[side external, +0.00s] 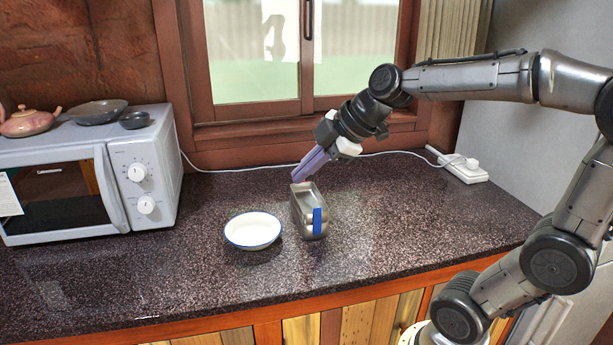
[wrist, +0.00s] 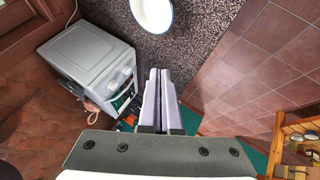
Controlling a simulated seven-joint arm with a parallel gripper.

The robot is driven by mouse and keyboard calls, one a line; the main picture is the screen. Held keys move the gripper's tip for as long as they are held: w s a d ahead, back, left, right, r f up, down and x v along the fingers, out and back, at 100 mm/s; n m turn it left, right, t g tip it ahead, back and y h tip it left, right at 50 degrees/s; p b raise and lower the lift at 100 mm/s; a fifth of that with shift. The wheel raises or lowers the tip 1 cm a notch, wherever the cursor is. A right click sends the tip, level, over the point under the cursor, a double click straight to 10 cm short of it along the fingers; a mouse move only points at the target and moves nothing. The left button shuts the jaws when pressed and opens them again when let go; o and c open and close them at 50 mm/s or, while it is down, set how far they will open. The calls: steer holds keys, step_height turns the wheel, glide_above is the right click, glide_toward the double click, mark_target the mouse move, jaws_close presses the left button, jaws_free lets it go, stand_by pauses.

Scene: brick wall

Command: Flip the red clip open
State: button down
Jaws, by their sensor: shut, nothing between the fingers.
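A metal box (side external: 309,214) stands on the counter in the side external view, with a blue clip (side external: 317,221) on its near end. I see no red clip there; the far end of the box is hidden from this camera. My gripper (side external: 296,176) is shut and empty, tilted down to the left, with its purple fingertips just above the box's far end. I cannot tell if they touch it. In the wrist view the closed fingers (wrist: 159,72) point up the picture, and I cannot make out the box or a red clip.
A white bowl (side external: 253,231) with a blue rim sits left of the box. A microwave (side external: 95,175) with dishes on top stands at the left. A white cable runs along the back to a power strip (side external: 461,169). The counter (side external: 420,210) right of the box is clear.

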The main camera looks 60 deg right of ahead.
steer(key=w+d+f+m+h, duration=0.1)
steer(key=w+d+f, duration=0.1)
steer(key=d, duration=0.7)
steer(key=w+d+f+m+h, duration=0.1)
steer(key=d+f, duration=0.3)
steer(key=d, duration=0.6)
steer(key=shift+w+d+f+m+g, duration=0.15)
steer(key=shift+w+f+m+g, duration=0.3)
steer(key=shift+m, duration=0.25)
steer(key=shift+w, duration=0.1)
steer(key=x, duration=0.9)
steer(key=shift+w+f, duration=0.15)
steer(key=shift+f, duration=0.05)
steer(key=shift+w+d+f, duration=0.1)
steer(key=shift+w+d, duration=0.85)
steer(key=shift+w, duration=0.2)
steer(key=shift+w+d, duration=0.45)
steer(key=shift+w+d, duration=0.1)
